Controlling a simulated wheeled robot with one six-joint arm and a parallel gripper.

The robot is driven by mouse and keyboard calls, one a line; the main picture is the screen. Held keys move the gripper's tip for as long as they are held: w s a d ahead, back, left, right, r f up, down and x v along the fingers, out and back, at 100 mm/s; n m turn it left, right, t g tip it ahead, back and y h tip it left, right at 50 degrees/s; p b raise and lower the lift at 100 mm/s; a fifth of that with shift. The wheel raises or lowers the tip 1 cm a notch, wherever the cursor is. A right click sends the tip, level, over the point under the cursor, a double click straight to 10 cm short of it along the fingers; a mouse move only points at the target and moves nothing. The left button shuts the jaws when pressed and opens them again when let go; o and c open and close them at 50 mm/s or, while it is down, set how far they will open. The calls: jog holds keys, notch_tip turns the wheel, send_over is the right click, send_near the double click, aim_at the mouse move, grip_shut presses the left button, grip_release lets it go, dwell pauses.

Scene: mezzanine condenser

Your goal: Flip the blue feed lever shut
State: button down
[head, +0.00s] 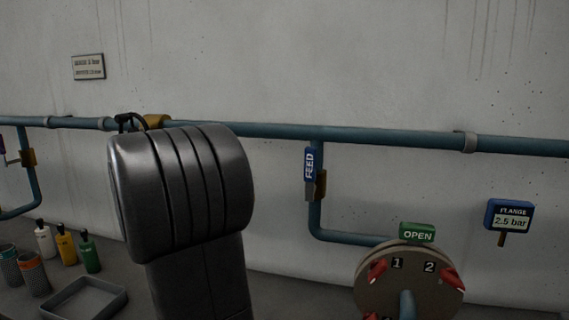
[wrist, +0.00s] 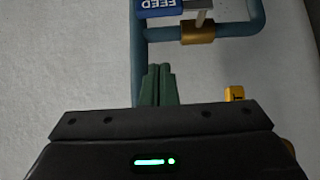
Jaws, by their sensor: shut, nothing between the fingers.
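The blue feed lever (head: 310,163), lettered FEED, is on a brass valve body (head: 320,184) on a vertical branch pipe. Its blue handle points up and lies along that pipe, with a grey stem at its lower end. In the wrist view the lever (wrist: 160,8) is at the top edge, upside down and partly cut off, with the brass body (wrist: 198,33) beside it. My gripper (wrist: 158,68) shows there as two green fingers, shut and empty, below the lever in the picture and apart from it. In the head view my arm hides the gripper.
A long blue pipe (head: 400,138) runs along the wall. Bottles (head: 66,246), cans (head: 33,274) and a tray (head: 88,300) are lower left.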

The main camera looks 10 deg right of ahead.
aim_at(310, 175)
jog(key=shift+s, duration=0.1)
jog(key=s+d+p+x, duration=0.1)
jog(key=s+p+x, duration=0.1)
jog(key=x, duration=1.1)
jog(key=shift+s+p, duration=0.3)
jog(key=shift+p, duration=0.15)
